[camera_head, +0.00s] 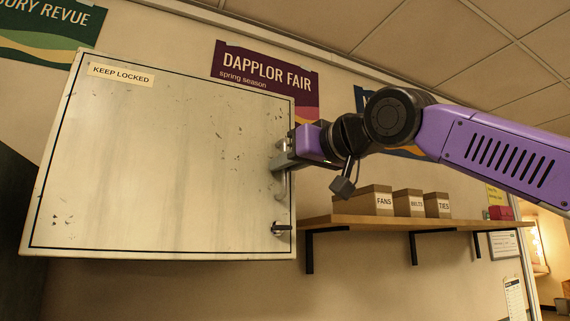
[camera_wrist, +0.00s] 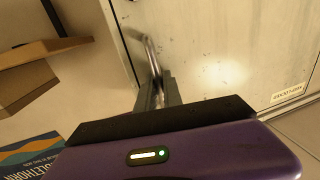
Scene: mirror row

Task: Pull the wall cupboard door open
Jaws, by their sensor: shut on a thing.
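The wall cupboard door (camera_head: 165,165) is a worn, off-white panel with a thin dark border line and a "KEEP LOCKED" label (camera_head: 120,75) at its top left. In the head view it looks closed or nearly so; I cannot tell whether there is a gap. My gripper (camera_head: 281,162) is at the door's right edge, shut on the metal bar handle (camera_head: 281,186). In the wrist view the handle (camera_wrist: 150,52) runs between the fingers (camera_wrist: 158,92), with the door (camera_wrist: 220,55) behind. A small dark latch (camera_head: 281,228) sits below the handle.
A wooden shelf (camera_head: 400,222) on black brackets extends right of the cupboard, with boxes labelled FANS (camera_head: 370,200), BELTS (camera_head: 409,203) and TIES (camera_head: 437,205). A DAPPLOR FAIR poster (camera_head: 266,72) hangs behind. The space before the door looks clear.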

